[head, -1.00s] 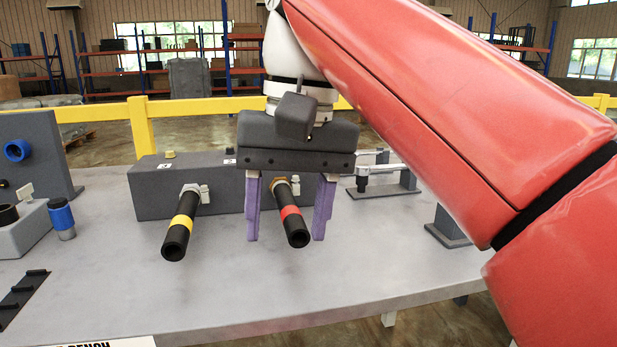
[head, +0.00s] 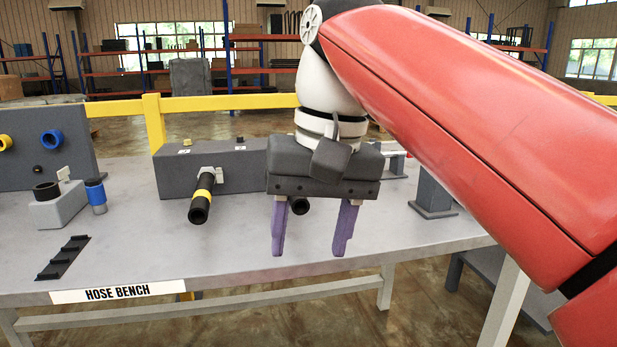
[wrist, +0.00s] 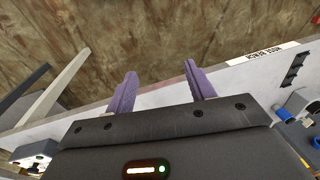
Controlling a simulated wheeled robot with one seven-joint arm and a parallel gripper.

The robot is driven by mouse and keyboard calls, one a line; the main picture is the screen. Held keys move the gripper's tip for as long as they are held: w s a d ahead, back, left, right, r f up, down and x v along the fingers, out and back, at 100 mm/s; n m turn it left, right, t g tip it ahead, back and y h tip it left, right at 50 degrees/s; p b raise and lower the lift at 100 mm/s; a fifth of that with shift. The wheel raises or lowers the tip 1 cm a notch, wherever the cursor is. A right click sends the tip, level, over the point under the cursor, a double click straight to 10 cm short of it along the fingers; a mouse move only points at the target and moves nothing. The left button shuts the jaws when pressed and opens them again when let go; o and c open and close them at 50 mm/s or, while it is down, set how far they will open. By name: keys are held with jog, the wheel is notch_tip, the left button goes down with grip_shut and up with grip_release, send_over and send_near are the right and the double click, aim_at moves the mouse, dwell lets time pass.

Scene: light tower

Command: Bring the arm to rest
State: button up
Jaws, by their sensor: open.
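My gripper (head: 310,250) hangs in front of the bench in the head view, its two purple fingers spread apart with nothing between the tips. In the wrist view the gripper (wrist: 160,80) is also open, with its fingers over the bench edge and the brown floor beyond. My red arm reaches in from the right of the head view. Behind the gripper, a black hose end (head: 299,206) shows partly between the fingers; its band is hidden. To the left, a black hose with a yellow band (head: 203,194) sticks out of the grey block (head: 225,168).
The grey bench (head: 150,250) has a HOSE BENCH label (head: 117,292) on its front edge. A blue-topped cylinder (head: 96,195), a grey block with a black ring (head: 58,208) and a black rack (head: 64,257) stand left. A grey post (head: 433,190) stands right. A yellow rail (head: 220,105) runs behind.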

jog(key=s+d+f+t, duration=0.1)
jog(key=d+f, duration=0.4)
jog(key=f, duration=0.3)
jog(key=s+d+f+m+t+h, duration=0.1)
jog(key=s+d+f+t, duration=0.1)
jog(key=d+f, duration=0.3)
jog(key=s+d+f+m+t, duration=0.1)
jog(key=d+f, duration=0.4)
jog(key=f, duration=0.6)
jog(key=shift+s+f+t+h, duration=0.25)
jog(key=shift+s+t+h, duration=0.2)
jog(key=shift+t, duration=0.15)
jog(key=shift+r, duration=0.1)
jog(key=shift+c, duration=0.2)
dwell(0.4)
